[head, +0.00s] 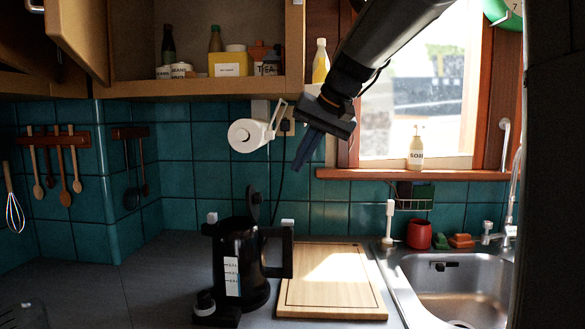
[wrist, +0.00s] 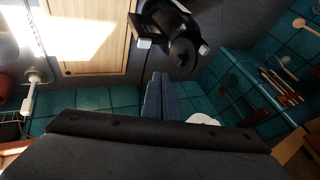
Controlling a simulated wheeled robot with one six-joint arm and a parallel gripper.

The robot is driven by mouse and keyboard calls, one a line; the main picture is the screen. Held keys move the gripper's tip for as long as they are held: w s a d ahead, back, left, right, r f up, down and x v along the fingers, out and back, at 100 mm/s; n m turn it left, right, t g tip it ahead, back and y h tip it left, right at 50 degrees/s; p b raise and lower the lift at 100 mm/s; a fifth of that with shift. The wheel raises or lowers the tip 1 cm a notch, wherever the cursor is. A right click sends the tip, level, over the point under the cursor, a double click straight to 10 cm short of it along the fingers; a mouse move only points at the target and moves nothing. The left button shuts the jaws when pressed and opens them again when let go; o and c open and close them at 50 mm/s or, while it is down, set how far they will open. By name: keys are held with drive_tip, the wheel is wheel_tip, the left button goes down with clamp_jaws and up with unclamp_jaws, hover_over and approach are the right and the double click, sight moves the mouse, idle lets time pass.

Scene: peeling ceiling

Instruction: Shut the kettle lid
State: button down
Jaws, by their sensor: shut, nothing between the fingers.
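The black kettle (head: 240,262) stands on the counter left of the cutting board, with its handle to the right. Its lid (head: 254,203) is raised, standing up from the top of the kettle. In the wrist view the kettle (wrist: 165,18) is at the top, with the round lid (wrist: 184,52) toward the camera. My gripper (head: 300,165) is above the kettle and to its right, pointing down, apart from the lid. Its fingers (wrist: 158,78) are together and empty.
A wooden cutting board (head: 332,284) lies right of the kettle, and a steel sink (head: 455,285) is farther right. A paper roll holder (head: 250,134) is on the tiled wall behind. An open cupboard (head: 205,89) hangs above. The counter at left (head: 100,290) is mostly clear.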

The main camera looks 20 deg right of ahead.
sight(257, 203)
drive_tip(key=p+x, duration=0.1)
drive_tip(key=x, duration=0.7)
drive_tip(key=shift+f+p, duration=0.15)
drive_tip(key=shift+p, duration=0.25)
drive_tip(key=shift+w+a+f+p, duration=0.1)
drive_tip(key=shift+w+a+p, duration=0.15)
drive_tip(key=shift+a, duration=0.35)
drive_tip(key=shift+w+a+f+p, duration=0.1)
drive_tip(key=shift+w+a+p, duration=0.2)
drive_tip(key=shift+a, duration=0.35)
drive_tip(key=shift+w+a+f+p, duration=0.1)
drive_tip(key=shift+w+a+p, duration=0.15)
drive_tip(key=shift+a, duration=0.35)
drive_tip(key=shift+r, duration=0.1)
